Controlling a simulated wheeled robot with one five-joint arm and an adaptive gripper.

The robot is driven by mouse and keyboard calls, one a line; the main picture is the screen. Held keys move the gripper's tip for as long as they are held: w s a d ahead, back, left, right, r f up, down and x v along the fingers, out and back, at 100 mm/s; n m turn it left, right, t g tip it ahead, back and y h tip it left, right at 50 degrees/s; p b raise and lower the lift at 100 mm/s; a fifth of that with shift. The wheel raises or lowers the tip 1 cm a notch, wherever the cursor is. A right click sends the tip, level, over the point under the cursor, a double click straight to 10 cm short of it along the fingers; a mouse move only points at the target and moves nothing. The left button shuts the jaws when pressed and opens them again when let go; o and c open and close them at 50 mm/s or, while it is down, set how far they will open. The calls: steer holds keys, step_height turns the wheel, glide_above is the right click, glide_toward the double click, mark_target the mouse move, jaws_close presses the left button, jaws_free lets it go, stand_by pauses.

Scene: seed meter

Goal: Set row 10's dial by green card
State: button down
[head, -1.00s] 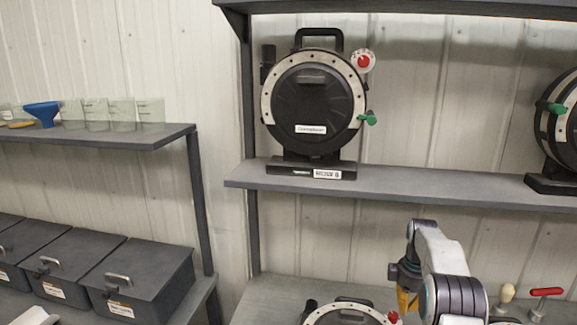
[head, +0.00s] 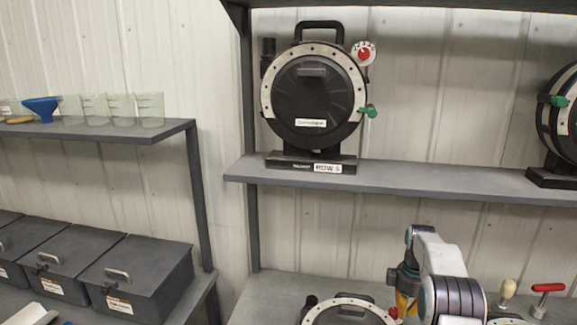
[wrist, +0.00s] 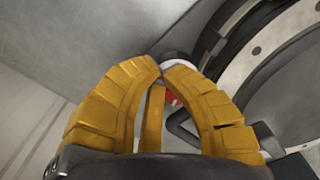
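A black round seed meter (head: 345,315) with a pale studded ring shows only its top at the bottom of the head view. Its row label is out of view. A small red part (head: 393,312) sits at its upper right. My gripper (head: 403,300) is right above that part. In the wrist view my gripper's yellow fingers (wrist: 164,68) curve inward and their tips nearly meet. A white and red dial (wrist: 171,98) shows behind them, mostly hidden, and I cannot tell whether they touch it. No green card is visible.
Another seed meter (head: 313,95), labelled ROW 5, stands on the upper shelf (head: 440,176) with a red and white dial (head: 364,53) and a green lever (head: 368,112). Lidded bins (head: 135,275) and clear cups (head: 122,108) are at left.

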mark_target(402, 322)
steer(key=shift+a, duration=0.25)
steer(key=shift+s+a+f, duration=0.1)
steer(key=shift+s+a, duration=0.15)
steer(key=shift+s, duration=0.25)
stand_by(0.4)
steer(key=shift+s+a, duration=0.1)
steer(key=shift+a, duration=0.05)
steer(key=shift+s+b, duration=0.2)
steer(key=shift+b, duration=0.15)
steer(key=shift+d+r, duration=0.2)
steer(key=shift+d, duration=0.1)
step_height(402, 322, up, 6)
steer(key=p, duration=0.4)
steer(key=shift+f+p, duration=0.1)
steer(key=shift+p, duration=0.2)
